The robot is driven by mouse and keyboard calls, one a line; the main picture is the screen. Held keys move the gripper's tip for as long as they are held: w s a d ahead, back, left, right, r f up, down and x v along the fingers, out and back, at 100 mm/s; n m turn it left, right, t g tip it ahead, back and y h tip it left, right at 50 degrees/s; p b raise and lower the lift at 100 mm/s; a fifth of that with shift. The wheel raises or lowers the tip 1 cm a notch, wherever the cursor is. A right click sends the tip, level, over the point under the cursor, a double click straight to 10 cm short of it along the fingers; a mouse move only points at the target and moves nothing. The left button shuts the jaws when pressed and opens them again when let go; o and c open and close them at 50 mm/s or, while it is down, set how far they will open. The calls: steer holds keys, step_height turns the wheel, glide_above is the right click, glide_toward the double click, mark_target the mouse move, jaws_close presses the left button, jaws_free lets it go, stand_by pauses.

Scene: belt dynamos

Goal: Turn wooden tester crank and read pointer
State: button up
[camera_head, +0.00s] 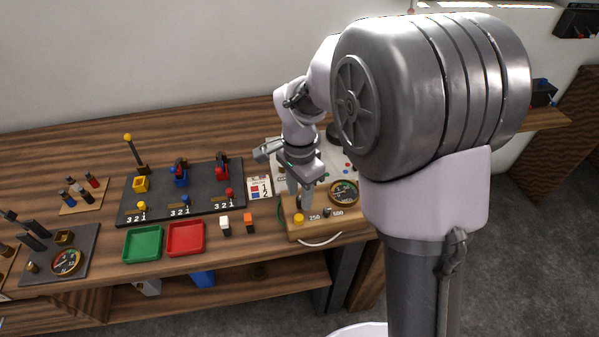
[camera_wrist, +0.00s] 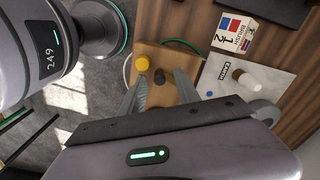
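The wooden tester (camera_head: 310,235) stands at the front edge of the bench, with a round gauge (camera_head: 343,192), a yellow knob (camera_head: 298,219) and a small dark knob (camera_head: 327,212) between the marks 250 and 500. The gauge's pointer is too small to read. My gripper (camera_head: 300,200) points down over the left part of the tester. In the wrist view my gripper (camera_wrist: 162,92) has its fingers apart, with nothing seen held. The yellow knob (camera_wrist: 143,63) and dark knob (camera_wrist: 160,76) show beyond the fingertips. I cannot make out the crank for certain; the gauge is hidden there.
Left of the tester are a white block (camera_head: 224,225), an orange block (camera_head: 248,222), a red tray (camera_head: 186,239) and a green tray (camera_head: 142,244). A black board (camera_head: 205,202) with yellow, blue and red parts lies behind. A printed card (camera_head: 260,187) is close to my gripper.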

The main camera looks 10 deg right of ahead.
step_height(320, 180, up, 16)
steer(key=p, duration=0.5)
